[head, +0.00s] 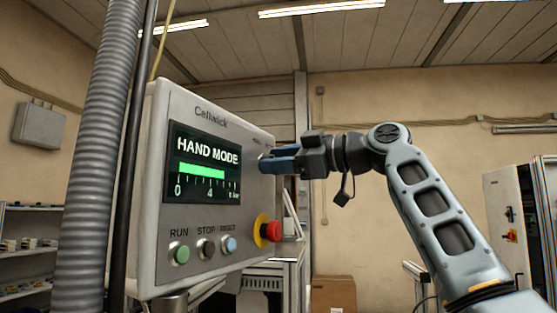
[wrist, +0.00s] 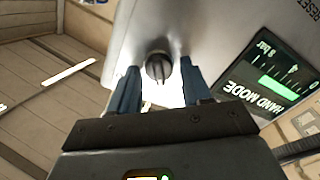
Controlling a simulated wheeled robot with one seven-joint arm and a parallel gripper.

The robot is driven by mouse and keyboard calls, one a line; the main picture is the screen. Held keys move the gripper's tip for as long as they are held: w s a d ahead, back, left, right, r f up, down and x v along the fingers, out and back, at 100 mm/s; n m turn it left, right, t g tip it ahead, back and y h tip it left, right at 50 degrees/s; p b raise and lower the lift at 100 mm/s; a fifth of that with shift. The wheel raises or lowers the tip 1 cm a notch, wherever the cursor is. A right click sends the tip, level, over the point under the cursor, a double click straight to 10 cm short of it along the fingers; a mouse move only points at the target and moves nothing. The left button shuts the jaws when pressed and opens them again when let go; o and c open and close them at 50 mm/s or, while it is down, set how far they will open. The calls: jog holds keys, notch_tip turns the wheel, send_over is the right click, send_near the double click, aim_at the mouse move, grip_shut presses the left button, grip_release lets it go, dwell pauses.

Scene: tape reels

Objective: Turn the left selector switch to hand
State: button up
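The grey control panel (head: 215,115) stands left of centre in the head view, and its screen (head: 205,160) reads HAND MODE with a green bar. A dark round selector knob (wrist: 158,67) with a raised grip shows on the panel in the wrist view. Only this one selector is visible, and its position label cannot be read. My gripper (head: 268,161) is at the panel's face, right of the screen. Its blue fingers are open, one on each side of the knob, with a gap visible on both sides. In the head view the fingers hide the knob.
Below the screen are a green RUN button (head: 180,254), a dark STOP button (head: 206,249) and a light blue RESET button (head: 229,244). A red emergency stop (head: 271,231) on a yellow base sticks out below my gripper. A ribbed grey hose (head: 93,150) runs left of the panel.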

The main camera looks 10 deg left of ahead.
jog(key=shift+o, duration=0.5)
jog(key=shift+d, duration=0.1)
jog(key=b+v, duration=0.2)
jog(key=v, duration=0.5)
jog(key=shift+d, duration=0.3)
jog(key=shift+s, duration=0.1)
